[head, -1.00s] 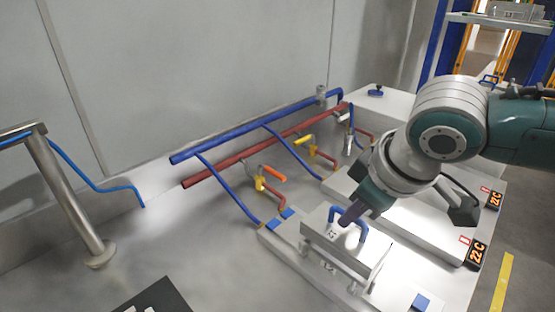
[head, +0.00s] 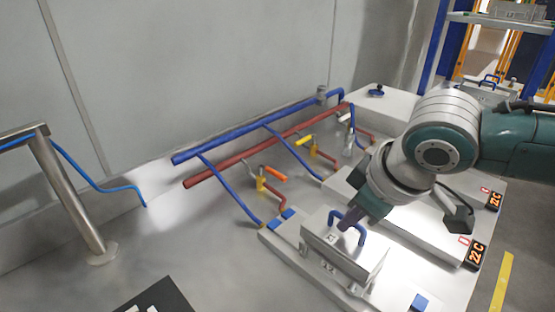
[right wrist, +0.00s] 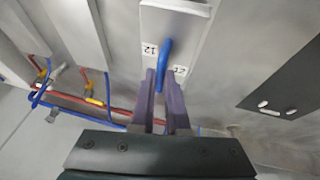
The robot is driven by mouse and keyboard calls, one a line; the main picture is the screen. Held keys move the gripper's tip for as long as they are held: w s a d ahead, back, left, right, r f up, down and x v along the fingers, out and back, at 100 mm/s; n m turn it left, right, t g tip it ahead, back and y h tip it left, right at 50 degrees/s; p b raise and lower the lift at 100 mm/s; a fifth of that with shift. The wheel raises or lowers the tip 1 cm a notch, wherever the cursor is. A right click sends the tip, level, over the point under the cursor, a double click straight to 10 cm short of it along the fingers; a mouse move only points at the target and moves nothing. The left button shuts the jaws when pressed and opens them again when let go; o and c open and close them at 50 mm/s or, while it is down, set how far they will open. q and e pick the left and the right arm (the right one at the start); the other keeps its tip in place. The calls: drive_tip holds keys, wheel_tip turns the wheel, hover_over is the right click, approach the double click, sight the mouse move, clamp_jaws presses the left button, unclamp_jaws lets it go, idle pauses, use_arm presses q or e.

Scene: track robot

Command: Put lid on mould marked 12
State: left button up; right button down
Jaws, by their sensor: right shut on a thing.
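My right gripper (head: 350,221) comes in from the right with purple fingers. It is shut on the blue handle (head: 361,235) of a grey lid (head: 320,230). The lid carries a 12 label. The grey mould (head: 345,278), also marked 12, is directly below the lid on a low metal base plate. The lid lines up over the mould and looks level; whether it fully touches I cannot tell. In the right wrist view the fingers (right wrist: 163,95) straddle the handle (right wrist: 166,62), with the lid (right wrist: 182,22) and two 12 labels behind. My left gripper is out of view.
A second plate (head: 430,232) lies to the right, beside displays (head: 477,256). A black mat (head: 168,294) lies front left. A metal post (head: 77,200) stands left; the table between is clear.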

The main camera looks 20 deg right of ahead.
drive_tip(key=shift+f, duration=0.35)
idle(0.3)
drive_tip(key=shift+f, duration=0.25)
idle(0.4)
drive_tip(key=c, duration=0.8)
unclamp_jaws()
drive_tip(key=shift+c, duration=0.2)
